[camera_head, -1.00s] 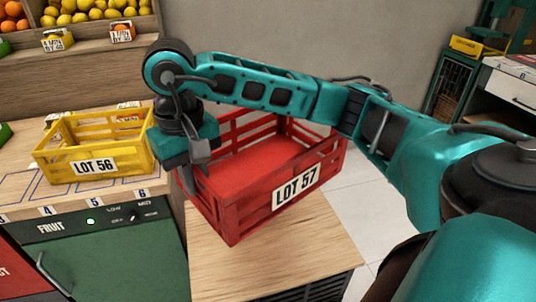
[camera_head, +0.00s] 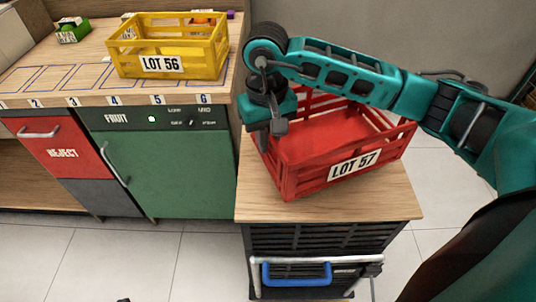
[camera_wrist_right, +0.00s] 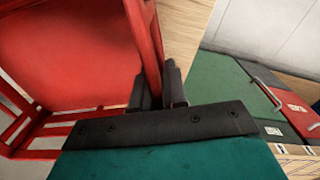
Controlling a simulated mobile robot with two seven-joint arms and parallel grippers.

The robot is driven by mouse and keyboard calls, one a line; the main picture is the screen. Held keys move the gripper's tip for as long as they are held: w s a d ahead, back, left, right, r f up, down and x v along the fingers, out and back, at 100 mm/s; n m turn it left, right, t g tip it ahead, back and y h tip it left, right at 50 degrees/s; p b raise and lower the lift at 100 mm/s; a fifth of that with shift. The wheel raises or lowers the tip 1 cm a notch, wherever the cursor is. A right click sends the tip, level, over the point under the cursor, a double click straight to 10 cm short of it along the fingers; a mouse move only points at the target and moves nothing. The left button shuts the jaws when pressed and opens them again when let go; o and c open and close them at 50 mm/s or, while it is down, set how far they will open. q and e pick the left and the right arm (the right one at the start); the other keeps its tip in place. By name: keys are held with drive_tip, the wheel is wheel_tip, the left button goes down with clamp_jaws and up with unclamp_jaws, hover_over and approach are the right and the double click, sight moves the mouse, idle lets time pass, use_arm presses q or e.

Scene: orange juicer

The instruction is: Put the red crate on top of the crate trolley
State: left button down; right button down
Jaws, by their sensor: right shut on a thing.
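The red crate (camera_head: 302,178), labelled LOT 57, is over the wooden top of the trolley (camera_head: 390,208) and looks upright. It is on the top or very close above it; I cannot tell whether its base touches everywhere. My right gripper (camera_head: 268,143) is shut on the crate's left wall, pointing down from above. In the right wrist view the gripper's dark fingers (camera_wrist_right: 160,90) straddle the red rim, and the red crate floor (camera_wrist_right: 65,55) is empty. The trolley has dark slatted sides and a blue handle (camera_head: 297,274). My left gripper is out of view.
A yellow crate (camera_head: 205,50), labelled LOT 56, stands on the wooden counter (camera_head: 85,82) at the left. Below are a green FRUIT door (camera_head: 170,170) and a red REJECT panel (camera_head: 75,150). A small green box (camera_head: 72,32) is at the back. Tiled floor (camera_head: 150,258) is clear in front.

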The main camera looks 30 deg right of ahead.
wheel_tip(320, 180, down, 3)
drive_tip(key=shift+f+b, duration=0.1)
drive_tip(key=shift+b, duration=0.7)
drive_tip(key=shift+f, duration=0.4)
drive_tip(key=shift+r, duration=0.15)
drive_tip(key=shift+f, duration=0.2)
drive_tip(key=c, duration=1.2)
unclamp_jaws()
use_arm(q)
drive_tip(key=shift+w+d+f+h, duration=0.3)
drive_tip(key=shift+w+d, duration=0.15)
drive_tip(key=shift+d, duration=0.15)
use_arm(e)
drive_tip(key=shift+o, duration=0.2)
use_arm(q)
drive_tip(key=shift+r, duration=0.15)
use_arm(e)
drive_tip(key=shift+r, duration=0.1)
